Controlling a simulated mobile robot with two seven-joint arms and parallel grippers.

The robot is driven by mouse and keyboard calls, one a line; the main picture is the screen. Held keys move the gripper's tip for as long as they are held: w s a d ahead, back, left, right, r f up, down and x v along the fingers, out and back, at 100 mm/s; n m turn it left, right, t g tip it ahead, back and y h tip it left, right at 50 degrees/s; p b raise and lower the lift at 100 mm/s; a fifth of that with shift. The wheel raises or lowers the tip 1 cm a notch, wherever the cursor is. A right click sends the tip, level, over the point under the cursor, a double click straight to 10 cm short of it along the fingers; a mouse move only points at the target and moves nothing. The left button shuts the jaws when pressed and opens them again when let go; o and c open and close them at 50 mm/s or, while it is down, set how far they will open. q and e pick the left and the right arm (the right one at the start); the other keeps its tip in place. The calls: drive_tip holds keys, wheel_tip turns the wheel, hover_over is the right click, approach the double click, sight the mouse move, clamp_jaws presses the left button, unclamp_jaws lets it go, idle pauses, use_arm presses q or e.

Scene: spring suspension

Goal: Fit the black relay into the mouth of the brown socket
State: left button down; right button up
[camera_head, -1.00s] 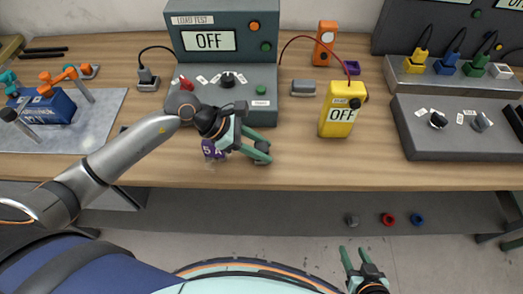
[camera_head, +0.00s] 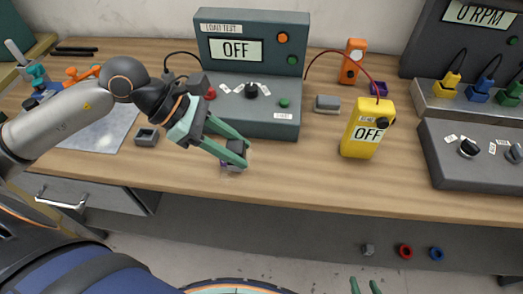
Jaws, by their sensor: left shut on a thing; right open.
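I cannot make out a black relay or a brown socket by colour. A small grey square block with a dark opening (camera_head: 147,137) sits on the bench left of my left gripper, apart from it. My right gripper (camera_head: 366,287) is open and empty at the bottom edge, mostly out of view.
The load test box (camera_head: 240,90), reading OFF, stands behind my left gripper. The wooden bench front (camera_head: 300,185) is clear.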

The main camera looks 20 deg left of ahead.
use_arm(q)
drive_tip(key=shift+s+a+r+b, duration=0.25)
drive_tip(key=shift+s+a+b, duration=0.15)
drive_tip(key=shift+s+a, duration=0.35)
drive_tip(key=shift+s+a+r+b, duration=0.4)
drive_tip(key=shift+s+a+r, duration=0.2)
drive_tip(key=shift+s, duration=0.15)
